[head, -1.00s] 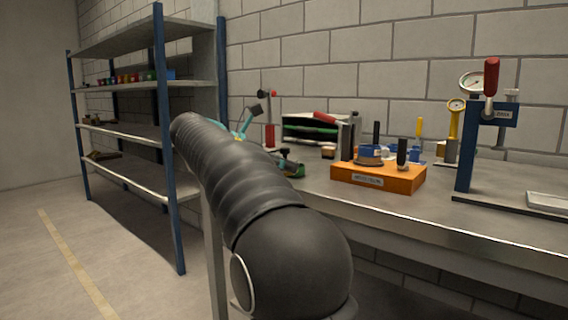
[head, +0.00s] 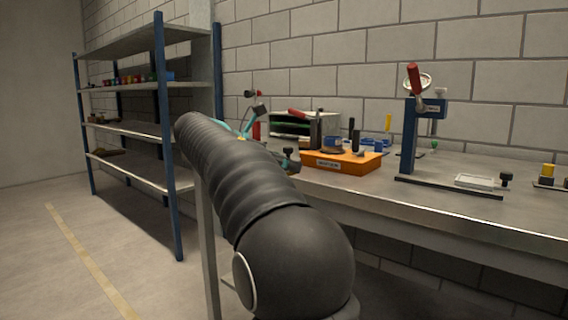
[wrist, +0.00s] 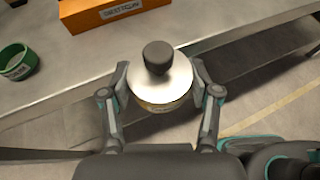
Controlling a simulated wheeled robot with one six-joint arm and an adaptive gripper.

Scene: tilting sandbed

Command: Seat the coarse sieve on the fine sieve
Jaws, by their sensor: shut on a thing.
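In the wrist view my gripper (wrist: 163,100) is shut on a round pale piece (wrist: 162,88) with a black knob on top and a yellowish labelled side. It is held clear of the bench, with the floor below. I cannot read its label, so I cannot tell for sure that it is the coarse sieve. A green round cup (wrist: 17,63) with a label stands on the bench at the left. I cannot tell which thing is the fine sieve.
An orange labelled block (head: 341,163) holds several tools; it also shows in the wrist view (wrist: 108,10). A blue press (head: 409,140) with a red handle stands right of it. A shelf unit (head: 167,150) stands left.

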